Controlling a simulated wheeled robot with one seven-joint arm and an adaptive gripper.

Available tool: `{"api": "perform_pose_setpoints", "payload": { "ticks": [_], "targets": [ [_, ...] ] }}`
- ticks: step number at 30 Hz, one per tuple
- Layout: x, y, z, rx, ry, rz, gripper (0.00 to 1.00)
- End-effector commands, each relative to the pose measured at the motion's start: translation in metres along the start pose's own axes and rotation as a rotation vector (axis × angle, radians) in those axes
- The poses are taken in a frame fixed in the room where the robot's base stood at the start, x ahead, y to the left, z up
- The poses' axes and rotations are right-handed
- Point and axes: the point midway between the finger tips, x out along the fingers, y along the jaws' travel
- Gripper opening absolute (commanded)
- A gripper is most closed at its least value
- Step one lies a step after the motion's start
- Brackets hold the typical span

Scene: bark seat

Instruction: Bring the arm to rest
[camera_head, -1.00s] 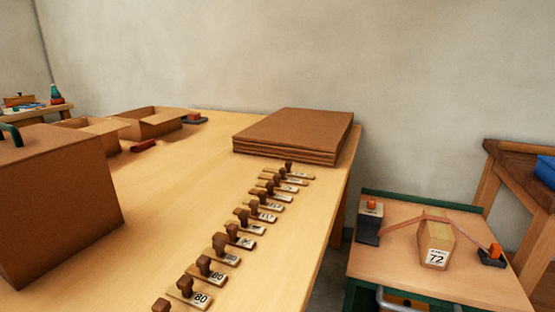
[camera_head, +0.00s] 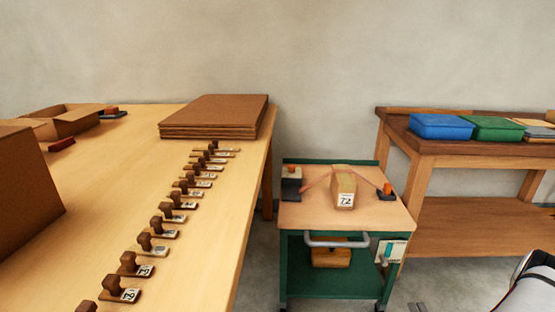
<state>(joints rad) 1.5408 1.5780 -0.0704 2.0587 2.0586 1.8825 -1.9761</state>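A white and black part at the lower right edge looks like a piece of my arm (camera_head: 530,288). It is cut off by the frame, and the rest of the arm is out of view. My gripper does not show, so its opening and anything in it cannot be seen.
A long wooden table (camera_head: 110,180) at left bears a row of stamps (camera_head: 164,232), stacked cardboard sheets (camera_head: 214,115) and open boxes (camera_head: 76,120). A green cart (camera_head: 330,262) bears a wooden block marked 72 (camera_head: 343,186). A workbench (camera_head: 470,146) holds blue (camera_head: 440,126) and green (camera_head: 497,128) bins.

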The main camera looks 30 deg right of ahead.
Motion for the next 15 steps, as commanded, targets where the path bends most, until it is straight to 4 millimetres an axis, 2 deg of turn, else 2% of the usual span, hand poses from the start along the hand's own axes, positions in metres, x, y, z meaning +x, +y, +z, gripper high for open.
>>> {"api": "perform_pose_setpoints", "payload": {
  "ticks": [1,11,15],
  "targets": [
    [0.006,-0.010,0.003,0.002,-0.024,-0.011,0.58],
    [0.034,-0.059,0.026,0.042,-0.184,-0.044,0.58],
    [0.049,-0.092,0.045,0.067,-0.296,-0.058,0.58]
  ]
}}
